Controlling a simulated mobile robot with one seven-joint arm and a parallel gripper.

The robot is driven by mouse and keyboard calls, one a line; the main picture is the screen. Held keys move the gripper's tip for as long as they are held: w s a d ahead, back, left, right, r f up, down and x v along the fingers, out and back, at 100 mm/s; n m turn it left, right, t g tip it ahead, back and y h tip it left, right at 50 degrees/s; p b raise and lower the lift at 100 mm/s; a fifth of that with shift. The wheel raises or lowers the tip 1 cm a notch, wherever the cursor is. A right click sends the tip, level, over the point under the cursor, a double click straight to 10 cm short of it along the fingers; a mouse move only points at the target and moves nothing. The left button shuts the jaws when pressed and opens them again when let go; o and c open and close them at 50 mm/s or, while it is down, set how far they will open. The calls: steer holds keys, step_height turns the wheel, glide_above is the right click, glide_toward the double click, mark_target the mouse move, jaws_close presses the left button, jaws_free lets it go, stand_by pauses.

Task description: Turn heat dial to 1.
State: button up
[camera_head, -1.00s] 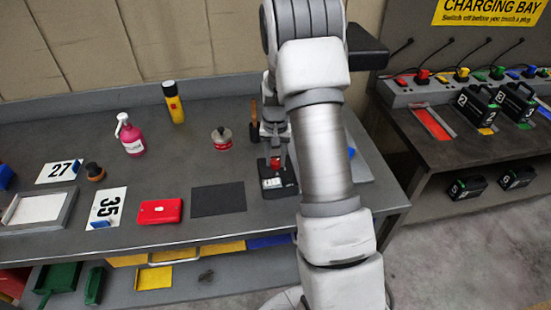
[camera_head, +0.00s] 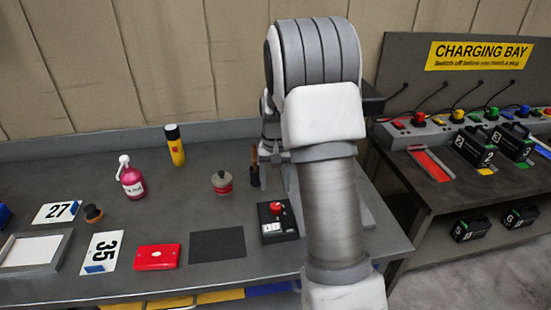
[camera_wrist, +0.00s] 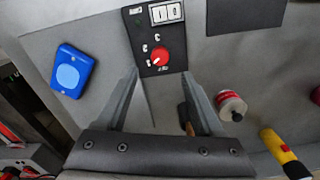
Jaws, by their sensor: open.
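The heat dial is a red round knob (camera_wrist: 160,57) on a black control box (camera_wrist: 143,30) with a white two-part switch. Numbers are printed around the knob, but I cannot read its setting surely. In the head view the box (camera_head: 268,233) lies on the bench with the red knob (camera_head: 276,208) on its far side. My gripper (camera_wrist: 163,80) is open, its two grey fingers spread on either side below the knob in the wrist view. It looks empty and apart from the knob. My arm hides most of the gripper in the head view.
A blue box (camera_wrist: 72,71) lies beside the control box. A red-banded round weight (camera_head: 222,183), a brush-like tool (camera_head: 254,165), a yellow torch (camera_head: 175,146), a pink bottle (camera_head: 131,178) and a dark mat (camera_head: 217,245) are also on the bench. The charging bay (camera_head: 450,150) stands right.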

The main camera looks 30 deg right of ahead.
step_height(320, 180, up, 9)
steer(key=shift+r, duration=0.1)
stand_by(0.4)
steer(key=s+a+r+n+t, duration=0.3)
steer(key=s+a+r, duration=0.65)
steer(key=s, duration=0.35)
steer(key=s+a+n+t, duration=0.2)
steer(key=s+a, duration=0.3)
steer(key=s, duration=0.7)
steer(key=shift+s+f+n+t, duration=0.2)
steer(key=shift+n+t, duration=0.1)
steer(key=shift+n, duration=0.3)
steer(key=shift+d, duration=0.15)
